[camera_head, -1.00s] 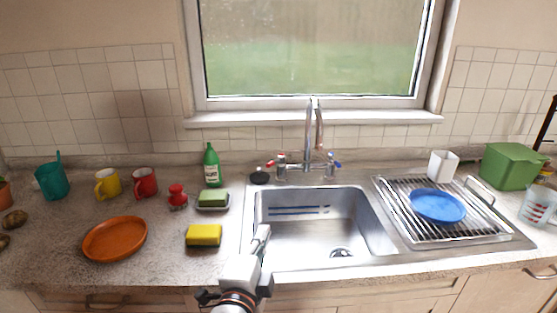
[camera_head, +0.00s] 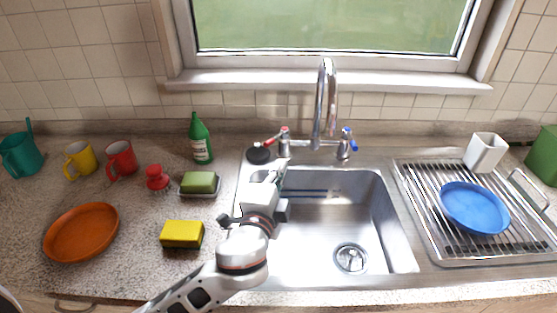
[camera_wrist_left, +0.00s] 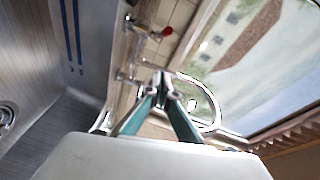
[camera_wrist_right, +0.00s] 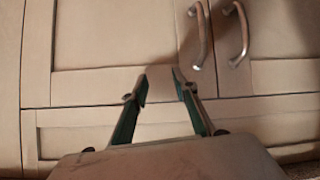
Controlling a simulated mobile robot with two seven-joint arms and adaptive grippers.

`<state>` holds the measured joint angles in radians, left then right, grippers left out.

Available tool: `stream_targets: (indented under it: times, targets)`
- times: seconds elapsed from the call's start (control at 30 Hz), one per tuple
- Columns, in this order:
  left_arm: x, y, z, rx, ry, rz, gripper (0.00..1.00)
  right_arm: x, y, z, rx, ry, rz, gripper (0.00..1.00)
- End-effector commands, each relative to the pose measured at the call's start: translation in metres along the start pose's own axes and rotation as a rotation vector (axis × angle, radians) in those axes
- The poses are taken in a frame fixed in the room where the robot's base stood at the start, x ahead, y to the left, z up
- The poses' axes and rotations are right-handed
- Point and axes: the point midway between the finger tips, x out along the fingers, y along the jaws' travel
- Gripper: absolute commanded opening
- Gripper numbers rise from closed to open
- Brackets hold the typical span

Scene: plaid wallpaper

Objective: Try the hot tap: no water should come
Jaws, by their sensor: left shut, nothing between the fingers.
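The chrome mixer tap (camera_head: 326,95) stands behind the sink (camera_head: 385,225) with its spout over the basin. Its hot handle (camera_head: 271,141), marked red, is on the left; the cold handle (camera_head: 352,143), marked blue, is on the right. No water shows below the spout. My left gripper (camera_head: 283,163) is shut and empty, just in front of and below the hot handle; touching cannot be told. In the left wrist view its fingertips (camera_wrist_left: 162,76) are together, with a red-marked handle (camera_wrist_left: 166,32) beyond them. My right gripper (camera_wrist_right: 161,75) is open and empty before cabinet doors.
A green bottle (camera_head: 201,140), soap dish (camera_head: 199,191) and yellow sponge (camera_head: 182,235) stand left of the sink. A drying rack (camera_head: 480,242) with a blue plate (camera_head: 474,207) is at right. The basin looks empty.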

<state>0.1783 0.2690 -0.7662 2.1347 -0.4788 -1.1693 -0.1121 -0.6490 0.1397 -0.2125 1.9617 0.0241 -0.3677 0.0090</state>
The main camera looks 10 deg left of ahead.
Motion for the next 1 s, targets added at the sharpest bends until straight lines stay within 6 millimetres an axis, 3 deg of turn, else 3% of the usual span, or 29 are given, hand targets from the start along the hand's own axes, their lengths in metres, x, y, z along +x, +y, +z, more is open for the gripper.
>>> stream_targets:
  times: [0.4,0.7,1.0]
  targets:
    - [0.082,-0.003,0.001,0.004,-0.002,-0.003,0.0,-0.004,0.001,-0.006,0.0,0.001,0.0,0.28]
    - [0.089,-0.001,0.035,0.004,-0.001,-0.001,0.0,-0.006,0.002,-0.007,0.002,-0.005,0.002,0.28]
    - [0.09,0.0,0.039,0.0,0.0,0.0,0.0,-0.005,0.005,-0.002,0.002,-0.014,0.008,0.28]
